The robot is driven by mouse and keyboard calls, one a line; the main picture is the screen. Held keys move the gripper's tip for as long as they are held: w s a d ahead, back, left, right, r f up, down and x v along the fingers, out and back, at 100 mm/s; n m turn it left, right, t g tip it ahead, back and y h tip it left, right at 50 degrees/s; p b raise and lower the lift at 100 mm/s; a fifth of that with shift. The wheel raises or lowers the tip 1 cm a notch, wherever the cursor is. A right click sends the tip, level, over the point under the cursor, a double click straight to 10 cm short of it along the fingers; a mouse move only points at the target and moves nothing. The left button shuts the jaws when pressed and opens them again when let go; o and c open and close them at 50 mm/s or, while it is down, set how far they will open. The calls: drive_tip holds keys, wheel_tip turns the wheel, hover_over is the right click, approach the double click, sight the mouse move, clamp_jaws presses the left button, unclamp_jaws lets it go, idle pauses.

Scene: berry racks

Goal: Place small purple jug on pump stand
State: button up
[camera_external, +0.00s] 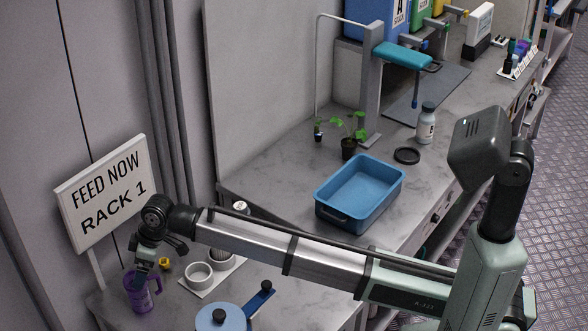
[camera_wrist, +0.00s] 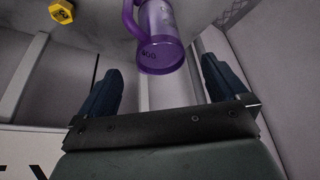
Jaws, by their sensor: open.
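The purple jug (camera_external: 141,296) stands upright on the near-left end of the bench, its handle to the right. It also shows in the wrist view (camera_wrist: 160,38), between and partly beyond the fingertips, with a handle on its left. My gripper (camera_external: 144,270) is over the jug's top and hides part of its rim. In the wrist view the fingers (camera_wrist: 160,68) are spread wide, with visible gaps on both sides of the jug. A grey post with a teal arm (camera_external: 402,56) stands at the back; I cannot tell if it is the pump stand.
White cups (camera_external: 199,275) on a tray and a blue lidded pot (camera_external: 222,318) stand right of the jug. A small yellow item (camera_external: 164,264) is close by, also in the wrist view (camera_wrist: 61,11). A sign (camera_external: 104,192) rises behind. A blue tub (camera_external: 360,190) sits mid-bench.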

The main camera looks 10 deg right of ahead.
drive_tip(key=shift+v, duration=1.75)
